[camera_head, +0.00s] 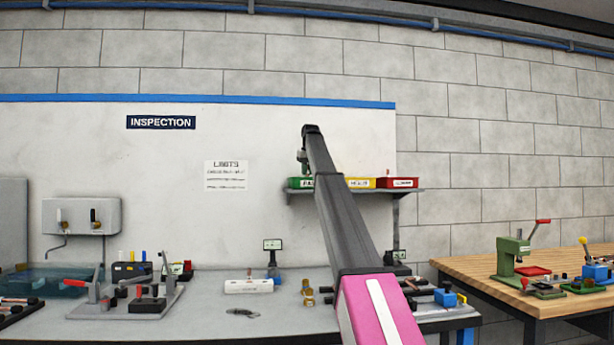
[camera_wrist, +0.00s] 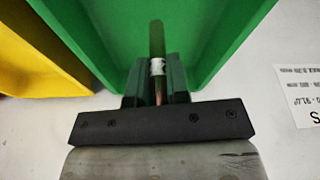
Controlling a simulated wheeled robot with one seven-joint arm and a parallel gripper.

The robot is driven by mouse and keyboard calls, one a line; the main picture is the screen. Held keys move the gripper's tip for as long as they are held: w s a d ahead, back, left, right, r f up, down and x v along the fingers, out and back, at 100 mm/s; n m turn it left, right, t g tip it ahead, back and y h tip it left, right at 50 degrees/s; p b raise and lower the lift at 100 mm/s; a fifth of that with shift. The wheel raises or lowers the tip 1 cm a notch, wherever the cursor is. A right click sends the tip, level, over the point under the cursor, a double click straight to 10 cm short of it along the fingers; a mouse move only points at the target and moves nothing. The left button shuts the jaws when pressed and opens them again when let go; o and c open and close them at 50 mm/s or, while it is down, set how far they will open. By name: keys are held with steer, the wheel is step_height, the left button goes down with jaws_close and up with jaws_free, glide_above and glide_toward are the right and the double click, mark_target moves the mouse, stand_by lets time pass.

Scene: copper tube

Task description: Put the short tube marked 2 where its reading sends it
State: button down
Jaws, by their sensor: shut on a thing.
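A short copper-brown tube (camera_wrist: 156,38) with a white label band shows in the wrist view. My gripper (camera_wrist: 157,75) is shut on it near the label; any number on the label is too small to read. The green bin (camera_wrist: 222,45) fills the view behind the tube, so the tube is over or inside the bin's opening; I cannot tell how deep. In the head view my gripper (camera_head: 303,160) points down just above the green bin (camera_head: 295,184), whose label starts with "PA". The tube cannot be made out there.
A yellow bin (camera_head: 360,183) and a red bin (camera_head: 398,183) stand right of the green one on the wall shelf (camera_head: 410,191). A limits sheet (camera_head: 226,175) hangs on the wall. The bench below holds gauges and fixtures. A wooden table (camera_head: 470,266) stands at right.

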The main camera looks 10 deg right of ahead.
steer(key=shift+f, duration=0.75)
steer(key=shift+f, duration=0.1)
steer(key=shift+f, duration=0.1)
steer(key=c, duration=1.1)
jaws_free()
steer(key=v, duration=0.7)
steer(key=shift+r, duration=0.45)
